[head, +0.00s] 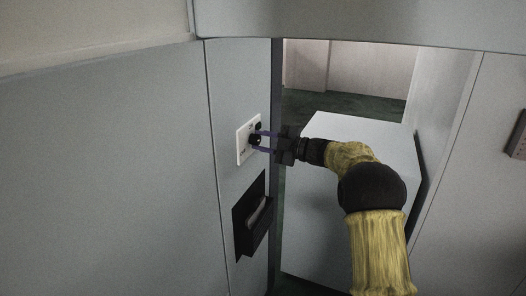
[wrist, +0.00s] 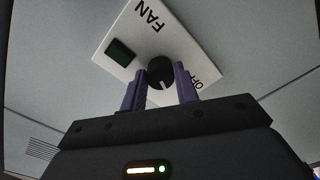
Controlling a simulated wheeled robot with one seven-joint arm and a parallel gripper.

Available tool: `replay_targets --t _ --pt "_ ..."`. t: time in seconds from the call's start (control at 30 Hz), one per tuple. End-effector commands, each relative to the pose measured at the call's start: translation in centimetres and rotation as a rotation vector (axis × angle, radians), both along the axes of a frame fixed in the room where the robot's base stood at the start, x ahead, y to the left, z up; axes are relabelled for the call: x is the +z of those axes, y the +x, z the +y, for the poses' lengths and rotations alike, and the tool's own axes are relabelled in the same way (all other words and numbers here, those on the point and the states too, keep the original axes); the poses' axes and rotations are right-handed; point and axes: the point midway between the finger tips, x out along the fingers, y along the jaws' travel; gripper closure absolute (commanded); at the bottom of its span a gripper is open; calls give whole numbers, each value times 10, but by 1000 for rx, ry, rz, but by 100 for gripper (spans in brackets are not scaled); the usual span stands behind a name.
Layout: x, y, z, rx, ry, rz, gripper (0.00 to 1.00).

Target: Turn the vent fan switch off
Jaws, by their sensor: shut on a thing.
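The vent fan switch is a white plate (head: 243,146) on the grey wall panel, left of centre in the head view. In the wrist view the plate (wrist: 187,43) shows the words FAN and OFF and a dark green window (wrist: 121,53). Its round black knob (wrist: 160,71) has a pale pointer line, directed roughly down in that picture. My gripper (head: 258,139) reaches the plate from the right, its purple fingers at the knob. In the wrist view the fingers (wrist: 160,88) stand on either side of the knob, shut on it.
A black holder (head: 252,222) sticks out of the panel below the switch. A large pale box (head: 345,135) stands behind my arm. A grey fixture (head: 517,138) is on the right wall. A slatted vent (wrist: 38,143) shows at the wrist view's left.

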Motion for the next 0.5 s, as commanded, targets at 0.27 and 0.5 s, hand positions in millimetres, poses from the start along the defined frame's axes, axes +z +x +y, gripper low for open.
replay_targets --t 0.27,0.5 --pt "-5 0 -1 -1 -82 -216 92" --pt "-4 1 -1 -1 -122 -326 92"
